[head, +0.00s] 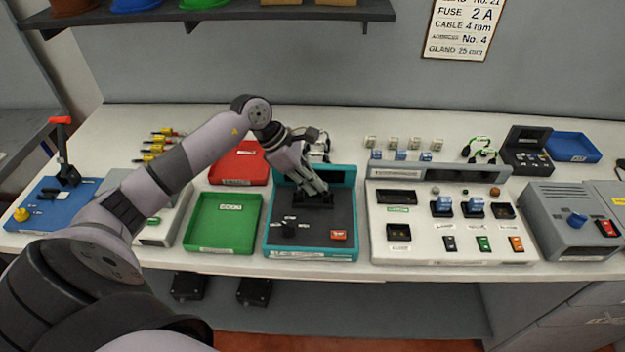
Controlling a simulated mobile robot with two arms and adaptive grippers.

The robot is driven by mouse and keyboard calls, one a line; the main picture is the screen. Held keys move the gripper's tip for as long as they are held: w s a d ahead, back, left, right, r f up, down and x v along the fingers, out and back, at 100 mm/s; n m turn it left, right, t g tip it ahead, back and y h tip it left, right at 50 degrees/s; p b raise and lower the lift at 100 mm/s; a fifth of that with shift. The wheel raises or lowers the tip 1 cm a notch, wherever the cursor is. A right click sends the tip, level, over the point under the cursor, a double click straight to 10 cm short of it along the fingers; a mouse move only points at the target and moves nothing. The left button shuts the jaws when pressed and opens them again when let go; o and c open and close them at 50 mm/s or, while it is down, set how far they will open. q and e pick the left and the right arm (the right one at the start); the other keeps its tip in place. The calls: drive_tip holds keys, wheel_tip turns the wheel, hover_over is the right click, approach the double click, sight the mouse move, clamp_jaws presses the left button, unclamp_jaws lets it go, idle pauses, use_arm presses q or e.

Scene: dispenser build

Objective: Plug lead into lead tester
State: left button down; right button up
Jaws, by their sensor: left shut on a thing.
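The teal-framed unit (268,240), which I take to be the lead tester, stands mid-bench with a black top, a small black round part (289,230) and a red button (338,235). My left gripper (318,192) points down over the rear middle of its black top. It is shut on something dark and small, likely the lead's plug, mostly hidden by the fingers. I cannot tell whether the plug is seated. A pale and black cable piece (319,145) shows behind the gripper. My right gripper is not in view.
A green tray (222,240) and a red tray (240,178) lie left of the tester. A white switch panel (450,250) stands close on its right. Green leads (478,150), a dark case (527,157) and a blue tray (572,150) are at the back right.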

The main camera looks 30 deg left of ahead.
use_arm(q)
drive_tip(key=c, duration=1.6)
unclamp_jaws()
drive_tip(key=shift+o, duration=0.3)
drive_tip(key=o, duration=0.4)
drive_tip(key=shift+r+p, duration=1.6)
drive_tip(key=shift+r, duration=1.9)
